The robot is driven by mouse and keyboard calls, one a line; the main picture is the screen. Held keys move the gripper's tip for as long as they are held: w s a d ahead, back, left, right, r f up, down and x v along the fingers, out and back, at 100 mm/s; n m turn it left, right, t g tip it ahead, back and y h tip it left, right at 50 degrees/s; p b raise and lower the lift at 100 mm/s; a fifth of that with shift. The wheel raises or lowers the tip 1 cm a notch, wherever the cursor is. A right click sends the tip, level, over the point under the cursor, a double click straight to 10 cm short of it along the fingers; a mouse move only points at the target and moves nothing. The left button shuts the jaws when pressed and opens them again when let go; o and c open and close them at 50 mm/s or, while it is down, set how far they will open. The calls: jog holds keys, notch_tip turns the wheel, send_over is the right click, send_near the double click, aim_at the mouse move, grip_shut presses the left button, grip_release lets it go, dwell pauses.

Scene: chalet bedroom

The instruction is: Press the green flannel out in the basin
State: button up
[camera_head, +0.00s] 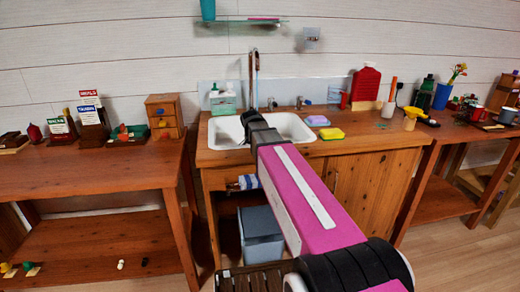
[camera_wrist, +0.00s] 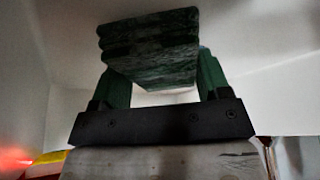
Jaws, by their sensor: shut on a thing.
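In the wrist view my gripper (camera_wrist: 160,82) is shut on the green flannel (camera_wrist: 150,45), a folded, mottled dark green block between its two green fingers. Pale surfaces surround the flannel in this view, and I cannot tell whether it touches them. In the head view the white basin (camera_head: 295,127) is set in a wooden counter. My arm reaches to the basin's left part and hides some of it. The flannel and the fingertips are not clearly seen in the head view.
A yellow sponge (camera_head: 331,133) and a pink and blue sponge (camera_head: 317,120) lie right of the basin. A tap (camera_head: 299,102) stands at its back edge. A teal caddy (camera_head: 223,103) stands behind left. A red bottle (camera_head: 366,84) and yellow funnel (camera_head: 411,117) stand farther right.

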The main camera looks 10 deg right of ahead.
jog(key=shift+f, duration=0.75)
dwell(1.8)
jog(key=shift+r, duration=0.1)
notch_tip(320, 180, up, 15)
dwell(1.4)
dwell(0.3)
